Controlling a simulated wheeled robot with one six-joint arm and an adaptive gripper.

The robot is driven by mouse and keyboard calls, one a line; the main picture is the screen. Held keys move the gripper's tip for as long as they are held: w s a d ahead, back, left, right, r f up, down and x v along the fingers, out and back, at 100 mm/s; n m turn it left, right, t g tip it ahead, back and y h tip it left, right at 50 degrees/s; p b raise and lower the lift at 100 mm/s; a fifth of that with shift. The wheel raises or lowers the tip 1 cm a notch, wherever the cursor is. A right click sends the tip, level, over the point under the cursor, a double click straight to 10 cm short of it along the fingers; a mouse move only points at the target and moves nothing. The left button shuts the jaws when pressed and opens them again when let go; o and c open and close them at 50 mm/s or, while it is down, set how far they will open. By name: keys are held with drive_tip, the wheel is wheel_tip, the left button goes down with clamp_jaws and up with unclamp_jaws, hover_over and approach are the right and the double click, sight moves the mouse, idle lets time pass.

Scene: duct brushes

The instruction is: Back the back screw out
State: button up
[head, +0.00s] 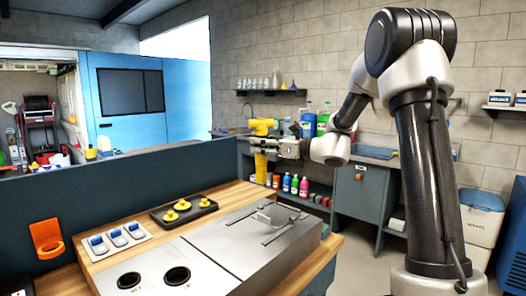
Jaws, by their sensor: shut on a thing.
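My gripper (272,146) is shut on a yellow power driver (261,126) at its upper part. It holds the driver upright in the air, behind and above the far side of the metal box. The driver's lower part hangs below the jaws, and its bit is too small to make out. A grey metal box (262,245) with a lid and a raised handle (278,216) sits on the wooden bench. Dark slots or strips show on the lid beside the handle. I cannot make out the back screw at this size.
A black tray (184,212) with yellow knob-like pieces lies behind the box. Blue-topped switches (116,236) and an empty orange holder (46,238) are at the left. Two dark round openings (177,276) are in the front plate. A dark partition (150,178) runs behind the bench.

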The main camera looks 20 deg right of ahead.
sight(261, 168)
drive_tip(key=shift+w+a+f, duration=0.1)
drive_tip(key=shift+w+f, duration=0.05)
drive_tip(key=shift+f, duration=4.25)
drive_tip(key=shift+r, duration=0.25)
idle(0.4)
drive_tip(key=shift+r, duration=3.65)
